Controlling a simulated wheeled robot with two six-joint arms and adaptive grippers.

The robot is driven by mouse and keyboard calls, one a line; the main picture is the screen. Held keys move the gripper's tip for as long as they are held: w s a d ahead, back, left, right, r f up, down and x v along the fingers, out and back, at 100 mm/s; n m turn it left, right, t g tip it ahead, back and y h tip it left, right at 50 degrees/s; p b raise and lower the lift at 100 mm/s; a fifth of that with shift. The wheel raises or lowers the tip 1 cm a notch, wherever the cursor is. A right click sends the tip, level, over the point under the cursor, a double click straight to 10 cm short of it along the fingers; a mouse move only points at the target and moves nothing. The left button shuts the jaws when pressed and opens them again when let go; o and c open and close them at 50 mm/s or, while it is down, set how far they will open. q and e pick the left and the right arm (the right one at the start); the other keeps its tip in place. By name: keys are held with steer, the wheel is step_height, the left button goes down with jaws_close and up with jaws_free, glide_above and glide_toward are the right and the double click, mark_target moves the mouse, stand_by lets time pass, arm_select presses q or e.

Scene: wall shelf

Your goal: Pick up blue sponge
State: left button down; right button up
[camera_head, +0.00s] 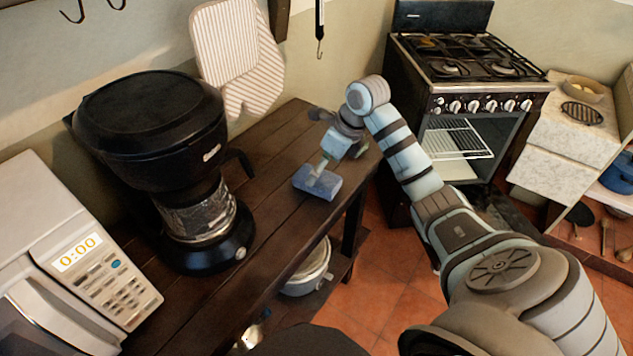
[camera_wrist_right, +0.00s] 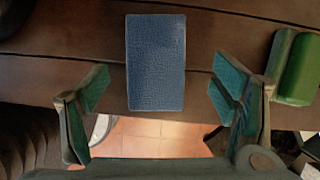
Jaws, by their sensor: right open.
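The blue sponge (camera_head: 318,183) lies flat on the dark wooden table near its front edge. In the right wrist view the sponge (camera_wrist_right: 156,62) is a textured blue block, upright in the picture, between and beyond the two fingers. My right gripper (camera_head: 321,168) reaches in over the table at the sponge. In the wrist view the right gripper (camera_wrist_right: 160,98) is open, with a finger on each side and a gap between each finger and the sponge. My left gripper is not in view.
A black coffee maker (camera_head: 165,165) and a microwave (camera_head: 75,265) stand left on the table (camera_head: 276,150). A green object (camera_wrist_right: 298,68) lies right of the sponge in the wrist view. A stove (camera_head: 455,95) stands beyond. A pot (camera_head: 308,270) sits below the tabletop.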

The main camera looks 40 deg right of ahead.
steer(key=x, duration=0.3)
steer(key=shift+a+f, duration=0.2)
steer(key=shift+f, duration=0.05)
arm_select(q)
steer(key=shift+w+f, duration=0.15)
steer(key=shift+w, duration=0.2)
arm_select(e)
steer(key=shift+f, duration=0.1)
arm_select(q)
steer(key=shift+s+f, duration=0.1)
arm_select(e)
steer(key=shift+f, duration=0.25)
steer(key=shift+c, duration=0.4)
